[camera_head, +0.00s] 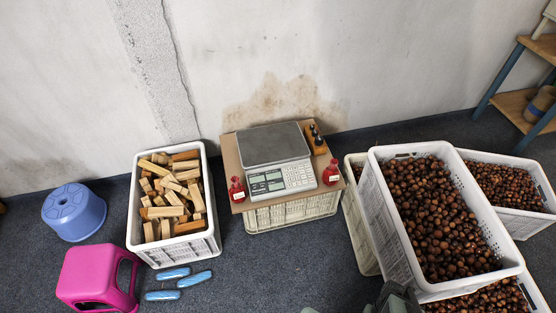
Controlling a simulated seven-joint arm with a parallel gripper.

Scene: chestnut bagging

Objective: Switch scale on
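The scale (275,155) has a dark grey weighing plate and a light front panel with a keypad and a greenish-grey display (266,182). Its plate is empty. It stands on a brown board (232,160) laid over a white crate. I cannot tell whether the display is lit, and no power switch can be made out. A dark grey-green part, seemingly of my arm or gripper, is cut off by the bottom edge, right of centre. It is well in front of the scale and apart from it. No fingertips can be made out.
Red bags (237,190) (331,173) flank the scale, and a wooden block (315,140) with dark-topped items stands behind right. Crates of wood blocks (142,240) and chestnuts (389,229) stand either side. Blue packets (173,273), a pink stool (90,272) and a blue stool (73,206) are left.

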